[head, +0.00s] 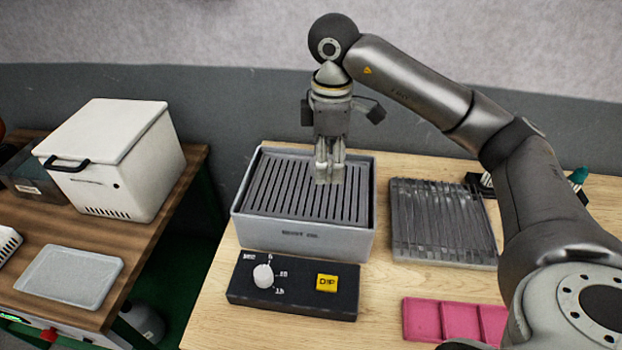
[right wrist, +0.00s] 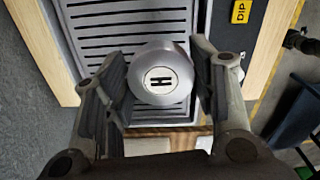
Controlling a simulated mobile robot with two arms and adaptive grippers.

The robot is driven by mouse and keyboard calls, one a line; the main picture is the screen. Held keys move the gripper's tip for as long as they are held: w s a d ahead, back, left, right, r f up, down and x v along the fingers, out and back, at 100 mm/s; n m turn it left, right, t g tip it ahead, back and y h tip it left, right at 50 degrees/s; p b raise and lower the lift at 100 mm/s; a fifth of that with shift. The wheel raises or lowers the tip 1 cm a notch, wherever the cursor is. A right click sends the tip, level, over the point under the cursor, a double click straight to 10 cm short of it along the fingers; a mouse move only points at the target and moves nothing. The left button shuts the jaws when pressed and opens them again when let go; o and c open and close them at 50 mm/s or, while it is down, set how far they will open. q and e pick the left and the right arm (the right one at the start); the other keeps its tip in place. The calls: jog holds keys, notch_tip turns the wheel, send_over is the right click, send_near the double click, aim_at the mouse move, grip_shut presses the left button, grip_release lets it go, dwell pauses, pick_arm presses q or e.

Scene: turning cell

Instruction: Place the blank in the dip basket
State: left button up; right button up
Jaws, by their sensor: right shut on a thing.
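My right gripper (head: 329,176) points straight down over the grey dip tank. It is shut on the blank (right wrist: 160,80), a round silver metal piece with a white disc marked "H" on its end. In the right wrist view the fingers of my right gripper (right wrist: 160,95) press on both sides of it. The dip basket (head: 285,197), a dark slotted grate, lies inside the tank (head: 300,235). The blank is over the grate's right part; I cannot tell whether it touches it. My left gripper is not in view.
A black control box (head: 292,288) with a white knob and yellow DIP button stands before the tank. A ribbed grey tray (head: 440,225) and pink tray (head: 455,321) are to the right. A white lidded box (head: 115,160) stands on the left table.

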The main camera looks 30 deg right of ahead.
jog(key=p, duration=0.2)
send_over(311, 187)
notch_tip(311, 187, down, 6)
jog(key=shift+s, duration=0.1)
notch_tip(311, 187, down, 3)
jog(key=shift+r+p, duration=0.1)
jog(key=shift+p, duration=1.05)
jog(key=shift+f, duration=0.25)
jog(key=shift+f, duration=0.1)
jog(key=shift+f, duration=0.1)
jog(key=o, duration=1.1)
